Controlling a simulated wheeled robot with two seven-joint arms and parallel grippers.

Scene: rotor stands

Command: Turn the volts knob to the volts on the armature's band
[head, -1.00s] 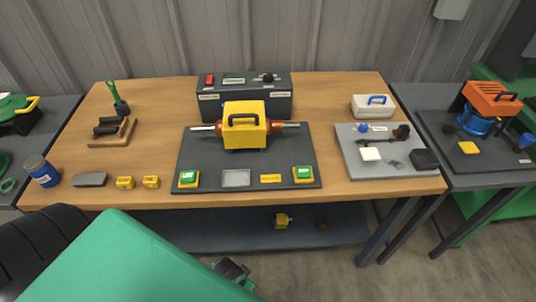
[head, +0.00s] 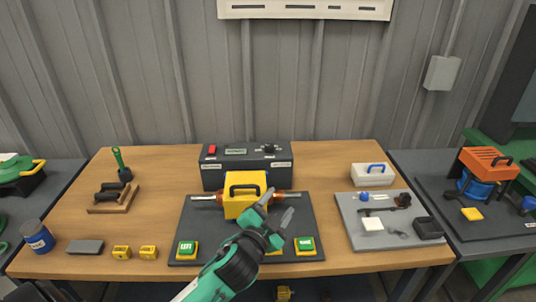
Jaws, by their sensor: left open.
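A dark grey control box (head: 246,169) stands at the back middle of the wooden table. Its top carries a red switch, a small display panel and a black knob (head: 268,149); the knob's markings are too small to read. In front of the box, a yellow block with a black handle (head: 244,207) sits over the armature (head: 206,198), whose shaft sticks out on both sides. Any writing on the armature's band cannot be read. My left gripper (head: 276,212) is open and empty, in front of the yellow block's right side. My right gripper is out of view.
A dark mat (head: 185,227) under the armature bears green-and-yellow blocks (head: 187,248). To the right are a grey tray (head: 355,222) and a white case (head: 373,174). A wooden stand (head: 117,203) and a blue can (head: 37,238) are at left. Bare table lies between stand and mat.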

